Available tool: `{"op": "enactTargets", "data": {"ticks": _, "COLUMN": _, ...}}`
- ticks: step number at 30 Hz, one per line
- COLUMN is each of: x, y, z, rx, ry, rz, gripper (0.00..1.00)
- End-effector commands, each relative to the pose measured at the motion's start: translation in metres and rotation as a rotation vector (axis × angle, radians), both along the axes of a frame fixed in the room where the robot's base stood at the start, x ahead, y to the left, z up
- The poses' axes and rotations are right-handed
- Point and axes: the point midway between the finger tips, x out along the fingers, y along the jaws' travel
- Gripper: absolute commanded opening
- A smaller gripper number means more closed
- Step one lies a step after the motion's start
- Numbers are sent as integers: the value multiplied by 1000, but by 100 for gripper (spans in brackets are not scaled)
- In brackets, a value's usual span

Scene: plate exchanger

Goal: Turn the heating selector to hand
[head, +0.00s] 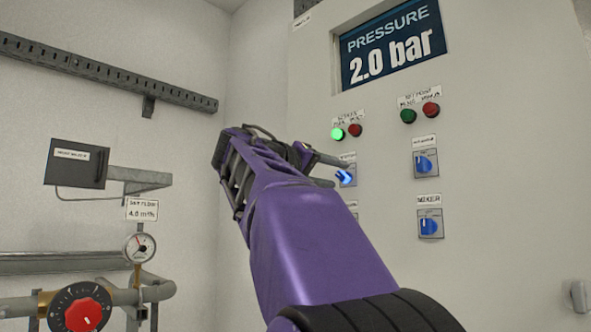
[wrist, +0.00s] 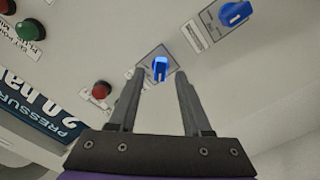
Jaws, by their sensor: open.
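A blue selector knob (head: 346,177) on a grey square plate sits on the pale cabinet front, left column, just beyond my gripper's tip. In the wrist view the blue knob (wrist: 160,66) shows just beyond and between the two fingertips. My gripper (wrist: 160,76) is open, with one finger on each side of the knob's line; whether they touch it I cannot tell. In the head view my purple arm hides most of the gripper and the area below that knob. The knob's label is too blurred to read, so I cannot confirm it is the heating selector.
Two more blue selectors, an upper (head: 425,163) and a lower (head: 430,226), sit to the right. Above are a lit green lamp (head: 337,134), red and green buttons, and a pressure display (head: 391,43) reading 2.0 bar. Pipes with a gauge (head: 139,247) and red knob (head: 83,315) stand left.

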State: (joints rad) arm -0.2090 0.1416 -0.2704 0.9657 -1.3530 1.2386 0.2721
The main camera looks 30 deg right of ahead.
Motion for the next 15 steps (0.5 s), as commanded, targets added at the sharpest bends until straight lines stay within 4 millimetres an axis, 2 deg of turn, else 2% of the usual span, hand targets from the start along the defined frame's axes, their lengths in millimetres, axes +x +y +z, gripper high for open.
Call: {"op": "enactTargets", "data": {"ticks": 15, "x": -39, "y": 116, "z": -1, "rx": 0, "ry": 0, "rz": 7, "gripper": 49}}
